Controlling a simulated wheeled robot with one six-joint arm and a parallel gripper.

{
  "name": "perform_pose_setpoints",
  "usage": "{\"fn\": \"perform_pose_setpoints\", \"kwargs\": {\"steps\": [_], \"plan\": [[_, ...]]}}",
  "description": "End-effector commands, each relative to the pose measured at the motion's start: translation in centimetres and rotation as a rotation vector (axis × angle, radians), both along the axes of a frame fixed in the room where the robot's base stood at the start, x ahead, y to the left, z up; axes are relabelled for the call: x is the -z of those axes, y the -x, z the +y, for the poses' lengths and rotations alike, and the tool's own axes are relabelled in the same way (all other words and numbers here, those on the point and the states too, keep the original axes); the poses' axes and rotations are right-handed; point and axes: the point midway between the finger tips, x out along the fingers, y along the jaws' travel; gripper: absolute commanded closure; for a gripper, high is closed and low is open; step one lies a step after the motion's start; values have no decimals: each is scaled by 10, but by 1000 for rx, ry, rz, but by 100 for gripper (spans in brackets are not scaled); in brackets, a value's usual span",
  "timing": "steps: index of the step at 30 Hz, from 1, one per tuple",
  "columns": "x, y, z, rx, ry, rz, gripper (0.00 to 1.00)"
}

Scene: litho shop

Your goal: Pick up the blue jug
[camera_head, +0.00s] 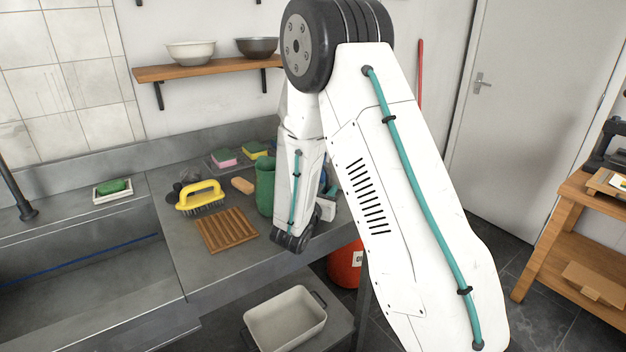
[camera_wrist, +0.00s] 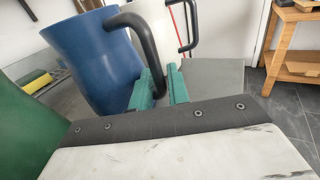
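The blue jug (camera_wrist: 92,62) stands upright at the left of the wrist view, its black handle (camera_wrist: 150,48) curving down on its right side. My gripper (camera_wrist: 160,88) has two teal fingers apart, with the lower handle close to the left finger and seemingly in the gap. I cannot tell whether they touch. In the head view my own arm hides nearly all of the jug and the fingertips.
A green jug (camera_head: 265,186) stands close left of the blue one. A white jug (camera_wrist: 152,25) with a dark handle is just behind. A wooden rack (camera_head: 227,231), a yellow brush (camera_head: 200,195) and sponges (camera_head: 224,157) lie on the counter, left. A sink is further left.

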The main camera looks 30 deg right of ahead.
Motion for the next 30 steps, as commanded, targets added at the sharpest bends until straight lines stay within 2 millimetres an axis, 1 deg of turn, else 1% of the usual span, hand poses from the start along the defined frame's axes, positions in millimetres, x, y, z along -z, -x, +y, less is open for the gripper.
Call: {"fn": "perform_pose_setpoints", "kwargs": {"steps": [5,6,7,20,30], "plan": [[0,0,0,0,0,0,83],[0,0,0,0,0,0,94],[0,0,0,0,0,0,100],[-3,0,1,-1,0,-2,100],[-22,-2,6,-7,-1,-3,100]]}}
